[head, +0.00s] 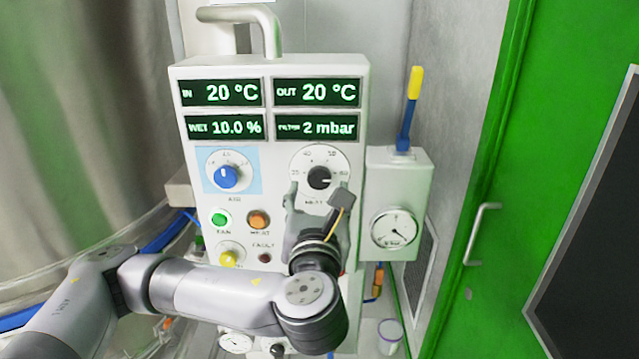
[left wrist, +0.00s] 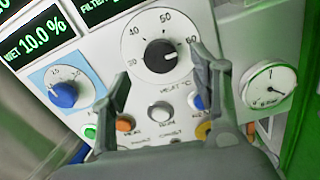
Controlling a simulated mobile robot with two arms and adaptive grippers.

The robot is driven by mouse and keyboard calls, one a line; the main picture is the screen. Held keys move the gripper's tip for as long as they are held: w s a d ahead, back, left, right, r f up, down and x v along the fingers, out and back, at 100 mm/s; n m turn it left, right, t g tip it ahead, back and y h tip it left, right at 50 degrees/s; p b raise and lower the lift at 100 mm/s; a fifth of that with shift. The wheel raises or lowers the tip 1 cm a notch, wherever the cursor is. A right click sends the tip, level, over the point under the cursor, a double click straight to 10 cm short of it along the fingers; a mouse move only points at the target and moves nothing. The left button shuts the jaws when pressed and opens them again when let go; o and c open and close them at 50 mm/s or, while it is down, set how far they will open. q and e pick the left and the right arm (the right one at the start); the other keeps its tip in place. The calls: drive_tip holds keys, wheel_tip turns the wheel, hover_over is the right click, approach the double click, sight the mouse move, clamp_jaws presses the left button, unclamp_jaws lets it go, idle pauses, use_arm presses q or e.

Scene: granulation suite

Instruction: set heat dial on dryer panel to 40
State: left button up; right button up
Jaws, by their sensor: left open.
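The dryer panel (head: 268,160) is a white upright box facing me. Its heat dial (head: 319,178) is a black knob on a round white scale at the right; the left wrist view shows the dial (left wrist: 160,56) with 40, 50 and 60 around it. The knob's pale mark points right, away from 40, toward the 60 side. My left gripper (head: 316,196) is open in front of the panel, just below the dial. In the left wrist view, its fingers (left wrist: 161,65) stand apart on either side of the knob, with no clear contact. My right gripper is out of view.
A blue knob (head: 228,176) on a light blue plate is left of the heat dial. Green (head: 219,219) and orange (head: 258,219) buttons and a yellow knob (head: 230,254) sit below. A gauge box (head: 397,225) is right of the panel, beside a green door (head: 520,200).

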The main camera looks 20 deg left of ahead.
sight(319, 181)
use_arm(q)
drive_tip(key=shift+p+x, duration=0.6)
drive_tip(key=shift+x, duration=2)
drive_tip(key=shift+c, duration=0.5)
drive_tip(key=c, duration=1)
